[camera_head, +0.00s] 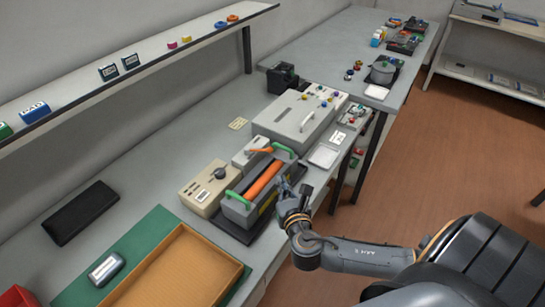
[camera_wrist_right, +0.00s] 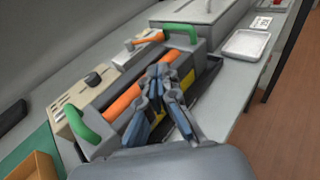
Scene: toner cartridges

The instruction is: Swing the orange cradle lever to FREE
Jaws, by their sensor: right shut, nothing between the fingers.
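The orange lever (camera_head: 261,150) sits on a small light grey box (camera_head: 244,157) behind the cradle, close to the far green handle (camera_head: 284,151). In the right wrist view the lever (camera_wrist_right: 148,40) points toward the same green handle (camera_wrist_right: 181,29). The dark grey cradle (camera_head: 238,207) holds an orange cylinder (camera_head: 264,180) between two green handles. My right gripper (camera_head: 283,186) is shut and empty at the cradle's front side. In the right wrist view its fingertips (camera_wrist_right: 159,72) overlap the orange cylinder; contact cannot be told. Lever markings are too small to read. My left gripper is out of view.
A beige box with a black knob (camera_head: 219,173) stands left of the cradle. A large grey unit (camera_head: 290,122) stands behind right, with a white tray (camera_head: 323,156) beside it. An orange-brown tray (camera_head: 186,270) lies at the front left. Bare bench lies behind the boxes.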

